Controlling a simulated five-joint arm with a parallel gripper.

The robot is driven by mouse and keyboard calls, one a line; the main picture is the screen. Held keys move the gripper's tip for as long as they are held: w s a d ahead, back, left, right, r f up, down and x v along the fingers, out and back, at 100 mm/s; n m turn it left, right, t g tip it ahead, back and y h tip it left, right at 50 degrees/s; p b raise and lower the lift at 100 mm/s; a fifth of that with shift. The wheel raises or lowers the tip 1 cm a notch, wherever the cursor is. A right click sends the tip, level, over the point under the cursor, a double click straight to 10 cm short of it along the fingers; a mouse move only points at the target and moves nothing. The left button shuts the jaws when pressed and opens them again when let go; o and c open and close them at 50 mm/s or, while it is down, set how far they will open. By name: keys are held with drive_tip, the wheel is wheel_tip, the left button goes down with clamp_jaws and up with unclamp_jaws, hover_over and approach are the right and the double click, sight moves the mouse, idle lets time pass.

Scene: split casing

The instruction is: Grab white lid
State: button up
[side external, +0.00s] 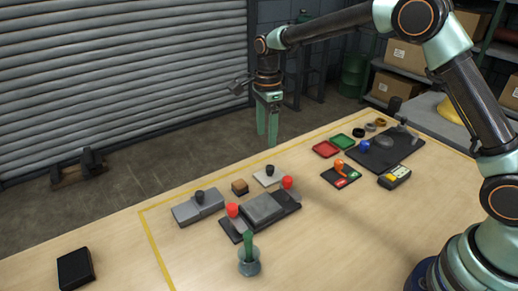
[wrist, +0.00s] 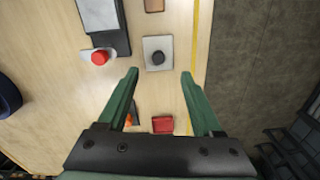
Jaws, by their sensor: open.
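The white lid (side external: 268,180) is a flat pale square plate with a black knob on top. It lies on the table near the far edge. In the wrist view the lid (wrist: 151,60) sits just beyond the fingertips, roughly centred between them. My gripper (side external: 268,141) is open and empty, pointing down, well above the table and the lid. Its two green fingers (wrist: 160,74) are spread apart in the wrist view. Nothing hides the lid there.
Next to the lid stand a grey block on a dark base with red knobs (side external: 262,208), a small brown block (side external: 239,187) and a grey part with a black knob (side external: 198,207). Red (side external: 326,149) and green trays lie to the right.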

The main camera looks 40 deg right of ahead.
hover_over(270, 167)
drive_tip(key=a, duration=0.1)
wheel_tip(270, 167, down, 6)
drive_tip(key=shift+w+f, duration=0.1)
drive_tip(key=shift+w, duration=0.05)
drive_tip(key=f, duration=0.2)
drive_tip(key=d+f, duration=0.1)
drive_tip(key=f, duration=0.1)
drive_tip(key=shift+s+f, duration=0.2)
drive_tip(key=shift+f, duration=0.45)
clamp_jaws()
drive_tip(key=shift+w, duration=0.1)
idle(0.6)
